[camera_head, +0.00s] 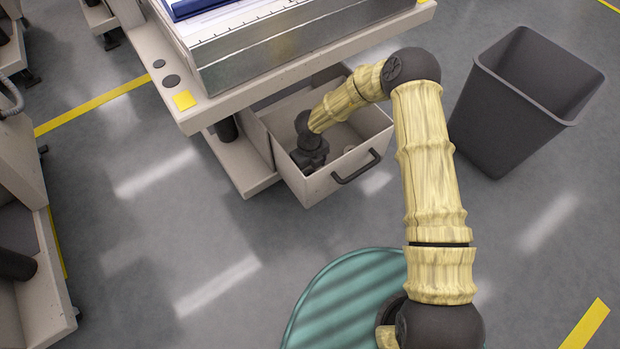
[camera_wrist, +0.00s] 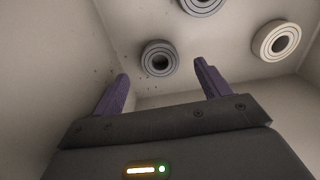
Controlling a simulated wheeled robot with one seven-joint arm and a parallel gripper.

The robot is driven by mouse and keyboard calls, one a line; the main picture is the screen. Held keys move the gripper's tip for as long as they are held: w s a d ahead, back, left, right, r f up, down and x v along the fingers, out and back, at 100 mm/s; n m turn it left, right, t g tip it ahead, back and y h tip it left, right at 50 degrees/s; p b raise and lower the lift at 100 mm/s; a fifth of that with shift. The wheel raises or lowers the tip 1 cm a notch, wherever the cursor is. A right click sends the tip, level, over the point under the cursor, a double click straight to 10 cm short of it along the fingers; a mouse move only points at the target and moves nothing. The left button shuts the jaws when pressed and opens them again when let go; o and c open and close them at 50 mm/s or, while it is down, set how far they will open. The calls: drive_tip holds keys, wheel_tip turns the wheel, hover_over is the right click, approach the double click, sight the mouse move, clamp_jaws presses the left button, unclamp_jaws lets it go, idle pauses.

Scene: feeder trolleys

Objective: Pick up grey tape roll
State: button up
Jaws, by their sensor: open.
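A dark grey ringed roll (camera_wrist: 160,58) lies on the drawer floor in the wrist view, in line with the gap between my fingertips. A second, paler grey roll (camera_wrist: 203,5) is cut off by the top edge. I cannot tell for sure which is the task's grey tape roll. My gripper (camera_wrist: 161,71) is open, with its two purple fingers apart and nothing held between them. How far it is above the rolls is not clear. In the head view my gripper (camera_head: 311,160) is down inside the open drawer (camera_head: 322,188), and the grey rolls are hidden.
A cream roll (camera_wrist: 276,41) lies at the right in the wrist view. The drawer's walls stand close around my gripper. The trolley top (camera_head: 300,66) overhangs the drawer's back. A dark bin (camera_head: 505,125) stands to the right. Floor is free at the left.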

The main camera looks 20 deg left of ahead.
sight(310, 173)
drive_tip(key=shift+f+b, duration=1.25)
drive_tip(key=shift+f, duration=0.75)
drive_tip(key=shift+r, duration=0.1)
drive_tip(key=c, duration=1.1)
